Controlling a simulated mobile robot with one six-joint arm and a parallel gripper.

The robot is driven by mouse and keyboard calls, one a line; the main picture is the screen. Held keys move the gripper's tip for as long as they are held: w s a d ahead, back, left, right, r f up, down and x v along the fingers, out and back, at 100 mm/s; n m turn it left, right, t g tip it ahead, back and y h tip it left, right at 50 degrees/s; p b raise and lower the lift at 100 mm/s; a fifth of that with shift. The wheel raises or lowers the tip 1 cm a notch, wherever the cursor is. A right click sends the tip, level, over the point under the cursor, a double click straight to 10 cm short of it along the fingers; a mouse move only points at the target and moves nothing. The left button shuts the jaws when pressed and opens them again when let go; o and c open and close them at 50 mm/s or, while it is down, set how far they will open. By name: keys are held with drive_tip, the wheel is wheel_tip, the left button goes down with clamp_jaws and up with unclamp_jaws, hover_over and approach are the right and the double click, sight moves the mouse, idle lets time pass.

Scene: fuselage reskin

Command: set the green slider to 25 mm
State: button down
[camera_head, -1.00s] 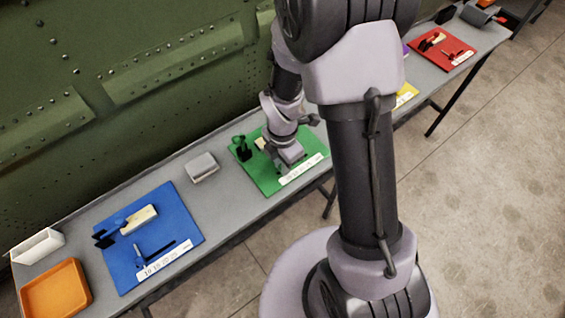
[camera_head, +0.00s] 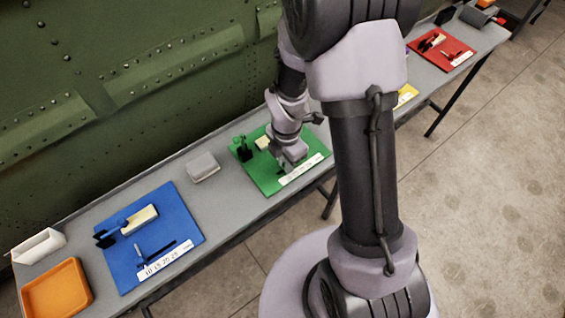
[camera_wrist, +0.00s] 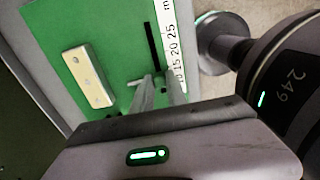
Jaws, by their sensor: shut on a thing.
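The green board (camera_head: 262,182) lies on the grey bench, with a white scale strip (camera_head: 301,169) along its front edge. In the wrist view the green board (camera_wrist: 105,27) shows a dark slot (camera_wrist: 152,46) beside the scale (camera_wrist: 173,50), whose figures 15, 20 and 25 are readable. My gripper (camera_wrist: 158,82) is shut at the low-number end of the slot, around the green slider's small upright post. The slider is mostly hidden between the fingers, so its exact reading cannot be told. In the head view my gripper (camera_head: 287,165) is down at the board.
A cream block (camera_wrist: 89,76) with holes sits on the green board. A green clamp-like part (camera_head: 241,148) stands at its back left. A grey box (camera_head: 203,167), blue board (camera_head: 185,212), orange tray (camera_head: 57,291) and white bin (camera_head: 38,246) lie left; a red board (camera_head: 442,47) lies right.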

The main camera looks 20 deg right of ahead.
drive_tip(key=d, duration=0.2)
drive_tip(key=w+d, duration=0.1)
drive_tip(key=d, duration=0.1)
drive_tip(key=w+d+p, duration=0.1)
drive_tip(key=d, duration=0.1)
drive_tip(key=c, duration=1.8)
unclamp_jaws()
drive_tip(key=o, duration=0.5)
drive_tip(key=shift+d, duration=0.2)
drive_tip(key=shift+a+r, duration=0.1)
wheel_tip(320, 180, up, 17)
drive_tip(key=p, duration=0.6)
drive_tip(key=shift+r, duration=0.15)
